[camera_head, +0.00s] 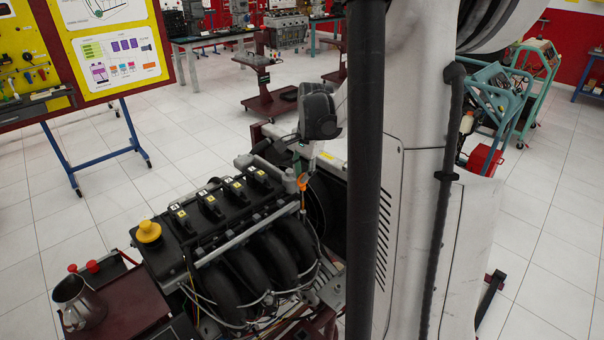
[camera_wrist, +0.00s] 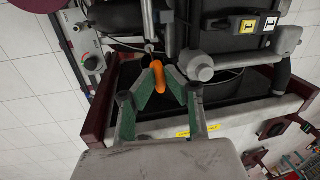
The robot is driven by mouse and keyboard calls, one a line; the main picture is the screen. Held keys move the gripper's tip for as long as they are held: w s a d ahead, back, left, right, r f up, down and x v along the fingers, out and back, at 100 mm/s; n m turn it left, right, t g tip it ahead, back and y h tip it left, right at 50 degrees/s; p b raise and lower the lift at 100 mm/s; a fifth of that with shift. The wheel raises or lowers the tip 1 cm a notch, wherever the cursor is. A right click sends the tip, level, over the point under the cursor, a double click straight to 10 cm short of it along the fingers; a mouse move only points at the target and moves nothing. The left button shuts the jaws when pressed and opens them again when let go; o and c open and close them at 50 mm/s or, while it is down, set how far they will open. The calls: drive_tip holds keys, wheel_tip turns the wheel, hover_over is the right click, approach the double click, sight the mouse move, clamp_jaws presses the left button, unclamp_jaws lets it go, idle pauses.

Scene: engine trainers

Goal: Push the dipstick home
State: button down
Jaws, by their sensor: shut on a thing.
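The dipstick's orange handle (camera_head: 302,183) shows at the far corner of the engine (camera_head: 225,225), below my gripper (camera_head: 301,174). In the wrist view the orange handle (camera_wrist: 158,75) lies between the green fingers of my gripper (camera_wrist: 162,78), which are shut on it. The handle looks slightly tilted there. A thin shaft runs down from the handle along the engine's side in the head view. The dipstick's lower end and how deep it sits in its tube cannot be told.
A grey round fitting (camera_wrist: 201,67) stands close to the right finger. The engine has a yellow oil cap (camera_head: 149,231), black coil covers and loose wires. A metal jug (camera_head: 78,300) stands on the dark red tray at the near left. Open floor lies beyond the engine.

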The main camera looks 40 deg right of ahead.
wheel_tip(320, 180, down, 9)
drive_tip(key=b, duration=0.6)
drive_tip(key=shift+f+b, duration=0.2)
drive_tip(key=shift+b, duration=0.15)
drive_tip(key=c, duration=1.8)
unclamp_jaws()
drive_tip(key=r, duration=0.4)
drive_tip(key=s+r, duration=0.1)
drive_tip(key=r, duration=0.3)
drive_tip(key=s+r, duration=0.1)
drive_tip(key=r, duration=0.3)
drive_tip(key=shift+d, duration=0.1)
